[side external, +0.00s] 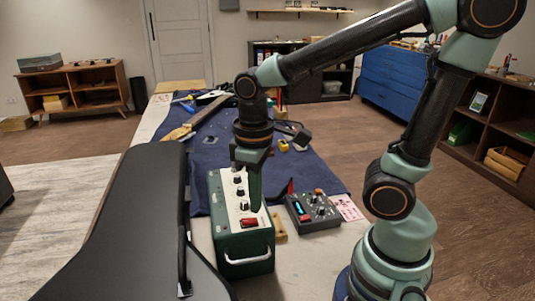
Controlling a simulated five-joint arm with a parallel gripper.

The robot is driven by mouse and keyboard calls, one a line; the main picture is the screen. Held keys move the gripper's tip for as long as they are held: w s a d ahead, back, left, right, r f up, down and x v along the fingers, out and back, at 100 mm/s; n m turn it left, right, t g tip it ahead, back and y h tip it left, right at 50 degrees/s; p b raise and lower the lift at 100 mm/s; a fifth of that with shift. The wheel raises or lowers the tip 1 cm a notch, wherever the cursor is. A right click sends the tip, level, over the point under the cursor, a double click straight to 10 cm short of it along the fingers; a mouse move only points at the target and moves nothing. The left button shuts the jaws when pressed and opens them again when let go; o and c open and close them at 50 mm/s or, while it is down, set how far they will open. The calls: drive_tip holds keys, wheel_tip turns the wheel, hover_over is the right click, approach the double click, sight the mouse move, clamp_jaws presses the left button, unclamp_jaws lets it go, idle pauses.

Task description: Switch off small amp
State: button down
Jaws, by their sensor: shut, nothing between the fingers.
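The small amp (243,240) is a dark green box with a pale top panel, black knobs and a light handle on its near end. It stands on the workbench in the side external view. A red switch (250,222) sits on the near part of its top panel. My gripper (255,205) points down over the top panel, shut and empty, with its tips just behind the red switch. I cannot tell whether the tips touch the switch or the panel. The gripper hides part of the panel, and the switch position is too small to read.
A grey pedal box (313,212) with knobs and a small display stands just right of the amp. A black guitar case (135,225) lies close on the left. Tools and a guitar neck (205,112) lie on the blue mat (210,155) behind.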

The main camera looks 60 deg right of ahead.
wheel_tip(320, 180, up, 4)
drive_tip(key=shift+r, duration=0.25)
idle(0.4)
drive_tip(key=w+d+m+t, duration=0.1)
drive_tip(key=t, duration=0.1)
drive_tip(key=d+r+m+t, duration=0.1)
drive_tip(key=w+d+r+m+t, duration=0.1)
drive_tip(key=d+t, duration=0.1)
drive_tip(key=shift+w+r+t, duration=0.1)
drive_tip(key=shift+w+t, duration=0.2)
drive_tip(key=shift+w, duration=0.05)
